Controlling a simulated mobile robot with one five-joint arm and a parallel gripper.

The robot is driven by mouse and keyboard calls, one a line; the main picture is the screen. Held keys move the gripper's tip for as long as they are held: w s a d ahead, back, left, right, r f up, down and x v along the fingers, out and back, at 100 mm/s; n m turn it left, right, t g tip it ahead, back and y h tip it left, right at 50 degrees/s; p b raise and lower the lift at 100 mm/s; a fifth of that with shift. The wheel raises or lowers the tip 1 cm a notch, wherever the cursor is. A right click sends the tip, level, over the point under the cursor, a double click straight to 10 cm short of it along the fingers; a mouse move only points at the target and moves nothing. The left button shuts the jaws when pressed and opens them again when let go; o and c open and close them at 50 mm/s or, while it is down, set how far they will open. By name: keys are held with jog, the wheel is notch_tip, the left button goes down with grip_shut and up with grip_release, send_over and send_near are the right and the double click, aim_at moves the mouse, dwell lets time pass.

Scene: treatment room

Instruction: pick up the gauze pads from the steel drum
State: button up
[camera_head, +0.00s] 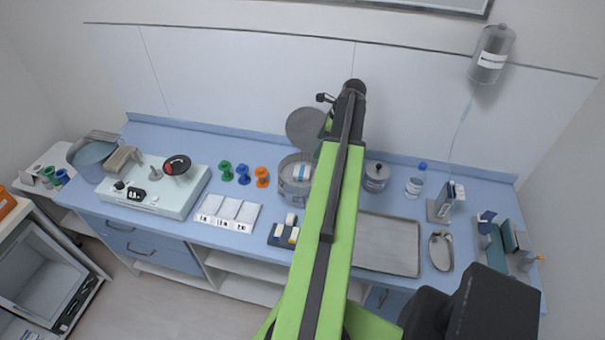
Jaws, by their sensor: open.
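The steel drum (284,186) stands open on the blue counter, left of my arm, with its round lid (303,127) raised behind it. A white pack with a blue band, which looks like the gauze pads (302,172), lies inside the drum. My arm covers the drum's right edge. My gripper (350,97) is at the far end of the green arm, beyond and above the drum and apart from the pads. It is open; its fingertips are mostly hidden by the arm.
A dark tray (284,236) is in front. Right of my arm are a lidded steel jar (376,178), a flat steel tray (390,245) and a bottle (414,185).

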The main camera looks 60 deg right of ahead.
jog(key=b, duration=1)
send_near(302, 171)
jog(key=x, duration=0.4)
jog(key=shift+d+f, duration=0.25)
jog(key=shift+f, duration=0.15)
jog(key=shift+w+f+b, duration=0.1)
jog(key=shift+f+b, duration=0.15)
jog(key=shift+b, duration=0.05)
jog(key=shift+w+a+r, duration=0.1)
jog(key=b+x, duration=0.4)
jog(key=x, duration=0.1)
jog(key=shift+w+a+b, duration=0.1)
jog(key=shift+a+b, duration=0.1)
jog(key=shift+b, duration=0.15)
jog(key=c, duration=1.4)
